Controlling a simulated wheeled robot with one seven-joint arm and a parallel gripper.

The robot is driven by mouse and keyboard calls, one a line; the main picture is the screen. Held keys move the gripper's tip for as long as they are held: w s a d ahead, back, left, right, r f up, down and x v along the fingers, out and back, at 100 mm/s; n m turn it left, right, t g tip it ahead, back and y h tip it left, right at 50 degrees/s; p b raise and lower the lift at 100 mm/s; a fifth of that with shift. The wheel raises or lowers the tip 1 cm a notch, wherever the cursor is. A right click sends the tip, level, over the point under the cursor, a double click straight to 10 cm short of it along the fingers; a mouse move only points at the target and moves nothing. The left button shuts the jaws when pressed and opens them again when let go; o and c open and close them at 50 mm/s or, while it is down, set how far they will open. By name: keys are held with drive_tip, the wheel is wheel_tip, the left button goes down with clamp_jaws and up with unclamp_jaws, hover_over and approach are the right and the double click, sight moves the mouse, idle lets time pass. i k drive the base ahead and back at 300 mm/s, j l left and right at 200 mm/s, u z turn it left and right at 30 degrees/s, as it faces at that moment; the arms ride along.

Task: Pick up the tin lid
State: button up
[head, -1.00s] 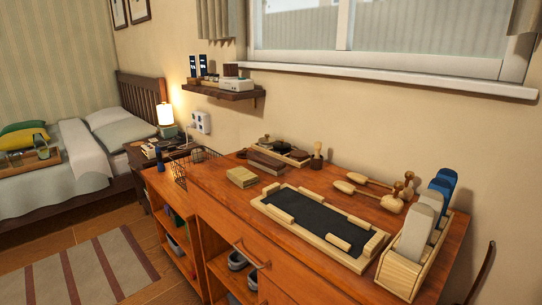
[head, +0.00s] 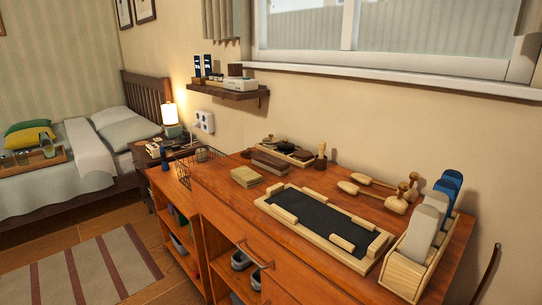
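I cannot pick out the tin lid for certain. A small dark round thing (head: 268,140) sits on a light wooden tray (head: 300,158) at the back of the orange-brown wooden dresser. It may be a tin or its lid, but it is too small to tell. My gripper is not in view.
On the dresser lie a black-matted tray with pale wooden blocks (head: 287,195), a stack of yellowish cloths (head: 246,177), wooden-handled tools (head: 380,190), a wire basket (head: 200,162) and a wooden box of brushes (head: 407,270). A striped rug (head: 95,275) lies on the floor at left.

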sight(246, 154)
drive_tip(key=i+j+u, duration=0.2)
drive_tip(key=i+j, duration=0.85)
drive_tip(key=i+j+u, duration=0.15)
drive_tip(key=i+j, duration=0.9)
drive_tip(key=i, duration=0.1)
